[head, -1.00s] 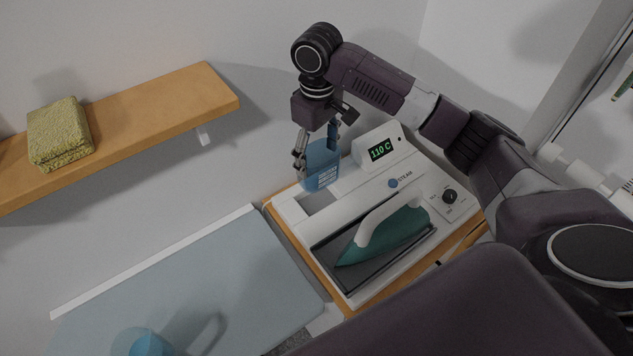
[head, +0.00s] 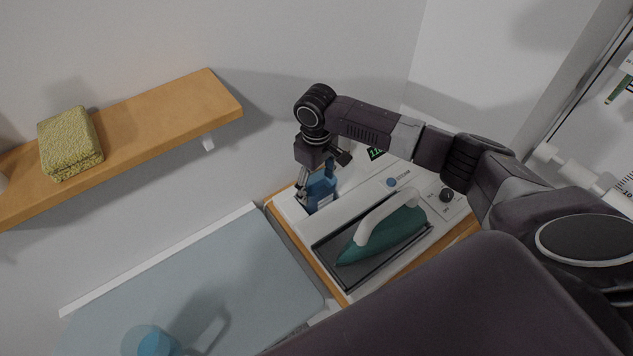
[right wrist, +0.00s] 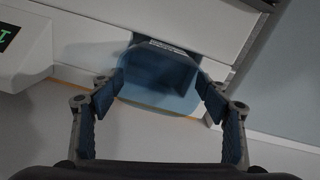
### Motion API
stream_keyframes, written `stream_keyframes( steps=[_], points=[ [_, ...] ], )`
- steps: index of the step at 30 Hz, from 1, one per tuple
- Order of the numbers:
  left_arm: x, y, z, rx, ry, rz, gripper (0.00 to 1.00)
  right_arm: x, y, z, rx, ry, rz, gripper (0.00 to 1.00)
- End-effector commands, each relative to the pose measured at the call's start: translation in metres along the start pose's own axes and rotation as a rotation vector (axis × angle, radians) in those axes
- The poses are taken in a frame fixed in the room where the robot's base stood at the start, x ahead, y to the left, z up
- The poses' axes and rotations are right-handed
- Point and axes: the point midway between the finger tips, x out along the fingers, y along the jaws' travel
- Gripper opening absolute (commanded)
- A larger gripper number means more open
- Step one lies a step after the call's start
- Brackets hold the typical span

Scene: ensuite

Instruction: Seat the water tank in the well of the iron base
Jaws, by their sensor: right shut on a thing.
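The blue translucent water tank (head: 321,190) is between the fingers of my right gripper (head: 317,186), which is shut on it. The tank is at the well (head: 327,208) at the left end of the white iron base (head: 345,230). In the right wrist view the tank (right wrist: 160,80) is between both fingers of the right gripper (right wrist: 160,98), with a dark opening edge just beyond it. Its lower part is hidden, so I cannot tell how deep it sits. The left gripper is not in view.
A teal iron (head: 385,238) with a white handle rests on the base's dark plate. The display (head: 376,153) is partly hidden by my arm. An ironing board (head: 200,280) with a blue object (head: 155,341) lies front left. A shelf (head: 160,115) holds a folded yellow-green towel (head: 70,143).

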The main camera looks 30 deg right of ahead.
Motion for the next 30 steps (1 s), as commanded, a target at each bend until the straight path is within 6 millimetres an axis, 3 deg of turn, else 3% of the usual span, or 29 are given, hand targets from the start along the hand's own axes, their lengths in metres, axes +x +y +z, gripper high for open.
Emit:
stream_keyframes(
  steps=[3,4,8,20,30],
  points=[
    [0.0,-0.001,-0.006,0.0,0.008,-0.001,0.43,0.002,0.0,0.0,0.0,0.0,0.0,0.39],
    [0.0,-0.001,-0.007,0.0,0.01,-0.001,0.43,0.002,0.0,0.0,0.0,0.001,0.0,0.73],
    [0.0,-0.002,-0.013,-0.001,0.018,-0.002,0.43,0.002,0.0,0.0,0.0,0.0,0.0,0.87],
    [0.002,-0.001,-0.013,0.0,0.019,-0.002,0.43,-0.006,0.001,-0.001,0.0,0.004,0.0,0.87],
    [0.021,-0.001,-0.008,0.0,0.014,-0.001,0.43,-0.072,0.001,-0.002,0.0,0.006,0.0,0.87]
  ],
)
